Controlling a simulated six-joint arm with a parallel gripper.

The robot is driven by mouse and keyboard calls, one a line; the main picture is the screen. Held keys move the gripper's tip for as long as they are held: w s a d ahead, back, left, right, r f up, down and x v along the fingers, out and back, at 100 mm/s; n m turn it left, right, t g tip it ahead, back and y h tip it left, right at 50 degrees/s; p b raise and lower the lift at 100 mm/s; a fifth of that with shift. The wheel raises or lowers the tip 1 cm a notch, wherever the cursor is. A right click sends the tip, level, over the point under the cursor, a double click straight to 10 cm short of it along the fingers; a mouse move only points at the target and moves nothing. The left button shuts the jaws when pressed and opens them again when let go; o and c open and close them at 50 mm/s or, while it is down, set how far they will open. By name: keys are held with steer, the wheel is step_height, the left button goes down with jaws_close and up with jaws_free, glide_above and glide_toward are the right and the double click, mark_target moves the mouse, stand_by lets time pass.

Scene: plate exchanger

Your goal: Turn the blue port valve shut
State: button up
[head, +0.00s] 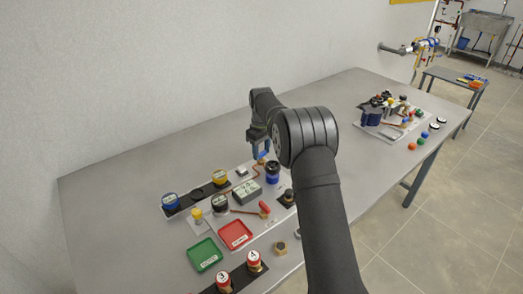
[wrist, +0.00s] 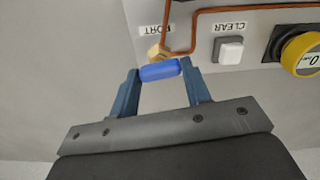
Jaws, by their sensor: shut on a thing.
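The blue port valve handle (wrist: 159,70) lies crosswise between the two fingers of my gripper (wrist: 160,76) in the wrist view. My gripper is shut on it, with a fingertip at each end. A brass fitting (wrist: 156,51) sits just behind the handle, beside an upside-down PORT label. A copper pipe (wrist: 194,28) runs up from near the fitting. In the head view my gripper (head: 258,143) reaches down at the back of the panel, and a bit of the blue handle (head: 263,155) shows below it. My arm hides part of the panel there.
A white CLEAR button (wrist: 228,50) and a yellow-rimmed gauge (wrist: 301,53) are right of the valve in the wrist view. A green tray (head: 204,254), a red tray (head: 235,234) and a grey display box (head: 245,191) are in front. The table's back left is bare.

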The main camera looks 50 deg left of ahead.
mark_target(261, 152)
steer(key=shift+m, duration=0.9)
steer(key=o, duration=1)
step_height(261, 152, up, 18)
steer(key=shift+f, duration=0.25)
steer(key=shift+f, duration=0.1)
